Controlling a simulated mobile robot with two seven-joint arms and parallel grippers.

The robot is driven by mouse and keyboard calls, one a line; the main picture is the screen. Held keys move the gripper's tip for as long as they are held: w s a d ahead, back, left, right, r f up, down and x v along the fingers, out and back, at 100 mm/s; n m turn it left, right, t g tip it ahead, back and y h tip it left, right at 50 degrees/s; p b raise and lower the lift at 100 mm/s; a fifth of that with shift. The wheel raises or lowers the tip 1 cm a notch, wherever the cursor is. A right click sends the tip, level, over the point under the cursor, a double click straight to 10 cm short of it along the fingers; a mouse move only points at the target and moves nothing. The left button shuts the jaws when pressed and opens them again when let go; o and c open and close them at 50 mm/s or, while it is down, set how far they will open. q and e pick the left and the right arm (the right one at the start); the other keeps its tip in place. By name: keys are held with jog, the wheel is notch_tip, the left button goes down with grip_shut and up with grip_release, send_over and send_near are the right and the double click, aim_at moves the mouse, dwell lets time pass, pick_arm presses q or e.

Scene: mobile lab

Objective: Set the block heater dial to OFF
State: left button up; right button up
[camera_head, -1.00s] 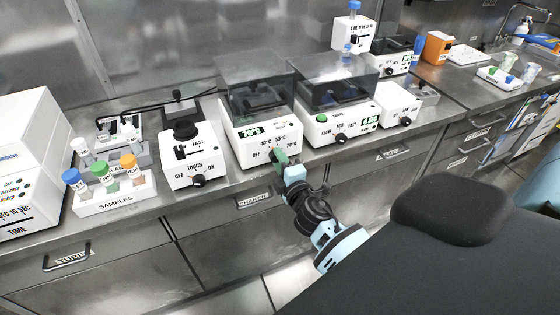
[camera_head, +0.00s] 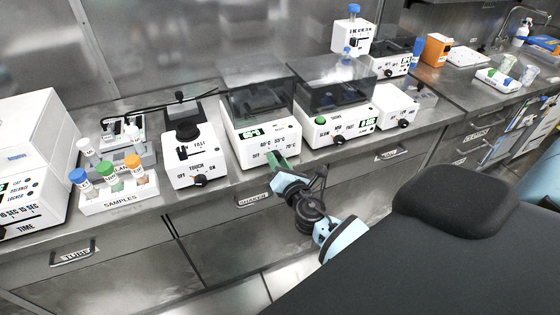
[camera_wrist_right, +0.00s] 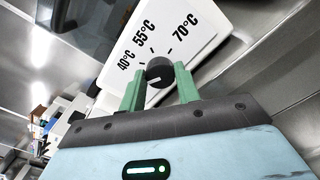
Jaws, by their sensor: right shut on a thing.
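The block heater (camera_head: 252,143) is a white box with a dark lid, a small display (camera_head: 251,133) and labels for OFF, 40°C, 55°C and 70°C on its front. Its display text is too small to read surely. My right gripper (camera_wrist_right: 159,80) is shut on the round dark dial (camera_wrist_right: 159,69), one green finger on each side of it. In the head view my right gripper (camera_head: 278,160) reaches the heater's front from below and hides most of the dial. The dial's exact setting is hard to tell. My left gripper is not in view.
A white device with a TOUCH/ON dial (camera_head: 195,160) stands left of the heater, and a shaker-like device (camera_head: 340,127) stands close on the right. A samples rack (camera_head: 119,195) is farther left. Drawers with handles (camera_head: 253,200) lie below the bench edge.

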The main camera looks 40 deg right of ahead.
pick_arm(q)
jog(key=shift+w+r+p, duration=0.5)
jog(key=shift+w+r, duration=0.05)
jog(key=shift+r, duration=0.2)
pick_arm(e)
jog(key=n, duration=0.3)
jog(key=shift+n, duration=0.4)
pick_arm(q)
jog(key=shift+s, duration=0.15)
pick_arm(e)
jog(key=o, duration=1)
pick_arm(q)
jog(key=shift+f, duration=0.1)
pick_arm(e)
jog(key=v, duration=0.8)
